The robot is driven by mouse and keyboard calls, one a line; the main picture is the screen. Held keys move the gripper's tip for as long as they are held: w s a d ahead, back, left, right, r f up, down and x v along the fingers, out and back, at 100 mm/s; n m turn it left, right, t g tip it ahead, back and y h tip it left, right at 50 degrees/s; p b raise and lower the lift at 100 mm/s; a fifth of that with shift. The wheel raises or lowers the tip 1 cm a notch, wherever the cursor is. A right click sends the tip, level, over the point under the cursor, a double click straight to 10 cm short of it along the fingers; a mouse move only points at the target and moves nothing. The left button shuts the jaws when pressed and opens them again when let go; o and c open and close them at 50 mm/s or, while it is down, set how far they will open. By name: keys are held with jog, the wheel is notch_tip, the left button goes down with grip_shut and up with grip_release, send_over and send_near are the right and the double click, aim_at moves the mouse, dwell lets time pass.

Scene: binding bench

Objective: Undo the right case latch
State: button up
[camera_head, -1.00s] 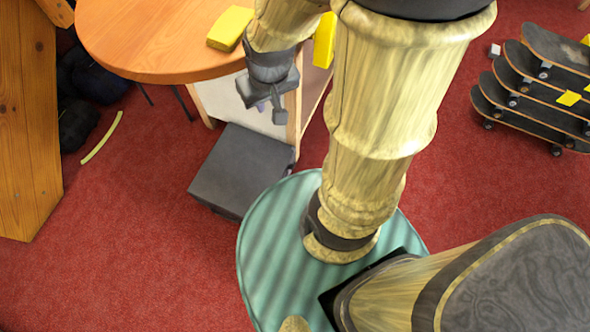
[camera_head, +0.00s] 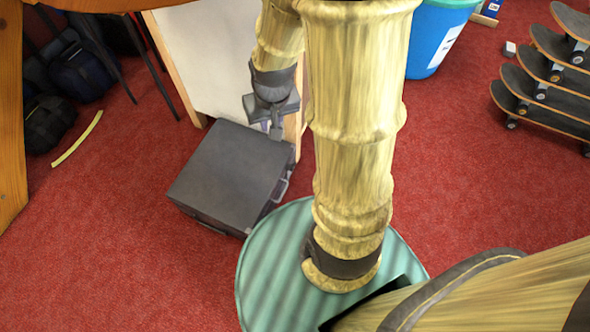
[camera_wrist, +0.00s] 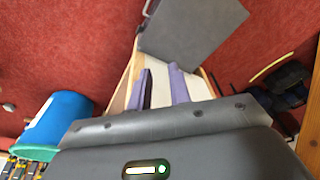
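The dark grey case (camera_head: 228,178) lies flat and closed on the red carpet. Its handle (camera_head: 280,190) shows on the right-hand side. I cannot clearly make out the right latch. My gripper (camera_head: 276,132) points down in front of the case's far right corner in the head view, and looks held above it. In the wrist view the case (camera_wrist: 195,28) is at the top, beyond the fingertips, with its handle (camera_wrist: 149,8) on its left edge. The two purple fingers of my gripper (camera_wrist: 160,68) are apart with nothing between them.
A white panel with wooden edges (camera_head: 208,62) stands close behind the case, near my gripper. A blue bin (camera_head: 438,38) and stacked skateboards (camera_head: 545,90) are at the right. Dark bags (camera_head: 75,72) and a yellow strip (camera_head: 78,140) lie left.

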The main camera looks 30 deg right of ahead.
jog(key=w+d+f+m, duration=0.2)
jog(key=w+d+f, duration=0.1)
jog(key=f, duration=0.3)
jog(key=w+d+f+m, duration=0.2)
jog(key=d+f, duration=0.2)
jog(key=f, duration=0.2)
jog(key=m+y, duration=0.1)
jog(key=m, duration=0.4)
send_over(294, 165)
jog(key=s+d, duration=0.2)
jog(key=s, duration=0.1)
jog(key=s+d+f+x, duration=0.1)
jog(key=s+x, duration=0.2)
jog(key=x, duration=1)
jog(key=shift+w+d+g+b, duration=0.2)
jog(key=shift+d+g+b, duration=0.05)
jog(key=shift+g+b, duration=0.1)
jog(key=shift+f, duration=0.1)
jog(key=w+f+b, duration=0.1)
jog(key=f+b, duration=0.1)
jog(key=f, duration=0.3)
jog(key=a+f+b, duration=0.1)
jog(key=f+b, duration=0.2)
jog(key=f, duration=0.3)
jog(key=w+a+f+b, duration=0.1)
jog(key=f+b, duration=0.2)
jog(key=f, duration=0.3)
jog(key=shift+w, duration=0.3)
jog(key=shift+r, duration=0.1)
grip_shut()
